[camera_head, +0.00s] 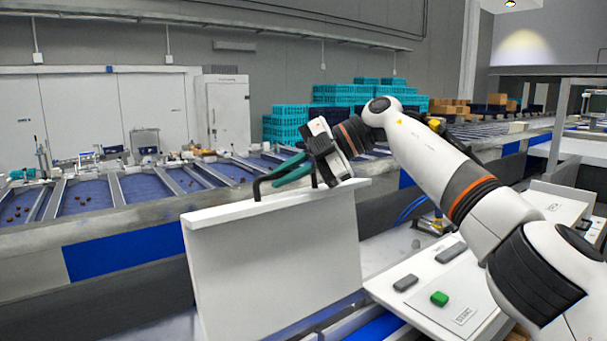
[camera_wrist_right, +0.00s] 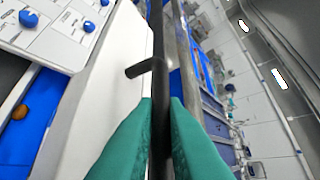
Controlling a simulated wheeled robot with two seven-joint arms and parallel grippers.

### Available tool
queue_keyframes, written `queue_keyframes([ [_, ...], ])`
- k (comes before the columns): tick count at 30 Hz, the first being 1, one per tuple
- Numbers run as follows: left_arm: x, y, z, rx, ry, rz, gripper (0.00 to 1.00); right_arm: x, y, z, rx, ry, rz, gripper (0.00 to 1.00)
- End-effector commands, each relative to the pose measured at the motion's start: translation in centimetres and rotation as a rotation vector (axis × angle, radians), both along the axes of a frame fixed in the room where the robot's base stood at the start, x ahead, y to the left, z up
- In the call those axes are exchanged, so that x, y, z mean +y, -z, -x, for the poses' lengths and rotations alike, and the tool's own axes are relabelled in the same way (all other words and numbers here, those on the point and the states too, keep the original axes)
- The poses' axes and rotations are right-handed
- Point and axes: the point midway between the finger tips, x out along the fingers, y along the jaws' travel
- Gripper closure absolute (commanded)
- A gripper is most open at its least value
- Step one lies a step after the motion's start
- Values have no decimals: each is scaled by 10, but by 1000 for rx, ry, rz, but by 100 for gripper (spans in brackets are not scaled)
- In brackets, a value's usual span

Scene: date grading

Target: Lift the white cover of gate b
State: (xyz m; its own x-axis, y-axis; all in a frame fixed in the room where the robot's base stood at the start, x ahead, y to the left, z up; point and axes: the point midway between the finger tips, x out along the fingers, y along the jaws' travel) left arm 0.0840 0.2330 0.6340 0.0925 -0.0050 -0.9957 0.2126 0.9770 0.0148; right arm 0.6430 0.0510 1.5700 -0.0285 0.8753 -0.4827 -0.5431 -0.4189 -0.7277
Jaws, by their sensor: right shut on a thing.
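A white cover (camera_head: 275,265) stands upright in the middle of the head view, with a flat white top edge and a black bar handle (camera_head: 257,188) on it. No letter shows on it, so I cannot read which gate it belongs to. My right gripper (camera_head: 288,174) has green fingers and is shut on the handle, just above the top edge. In the right wrist view the green fingers (camera_wrist_right: 160,125) close on the black handle (camera_wrist_right: 157,50), with the white cover (camera_wrist_right: 115,85) beside it. The cover's lower edge is partly cut off. My left gripper is out of view.
A control panel (camera_head: 425,278) with a green button (camera_head: 439,298) lies right of the cover, under my right arm. Behind the cover run blue sorting lanes (camera_head: 85,198) with some dates. Teal crates (camera_head: 287,122) are stacked at the back.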

Motion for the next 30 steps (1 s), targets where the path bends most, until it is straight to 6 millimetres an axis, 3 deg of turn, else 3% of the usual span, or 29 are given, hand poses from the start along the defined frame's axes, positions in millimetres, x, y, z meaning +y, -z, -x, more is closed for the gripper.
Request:
queue_keyframes([
  [1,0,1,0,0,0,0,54,3,7,-1,8,-1,17,100],
  [18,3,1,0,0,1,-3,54,8,10,-1,23,-5,30,100],
  [19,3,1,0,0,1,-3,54,8,10,0,23,-5,30,84],
  [22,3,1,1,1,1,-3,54,8,9,0,22,-4,27,68],
  [30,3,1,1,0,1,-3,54,7,7,0,21,-3,23,67],
])
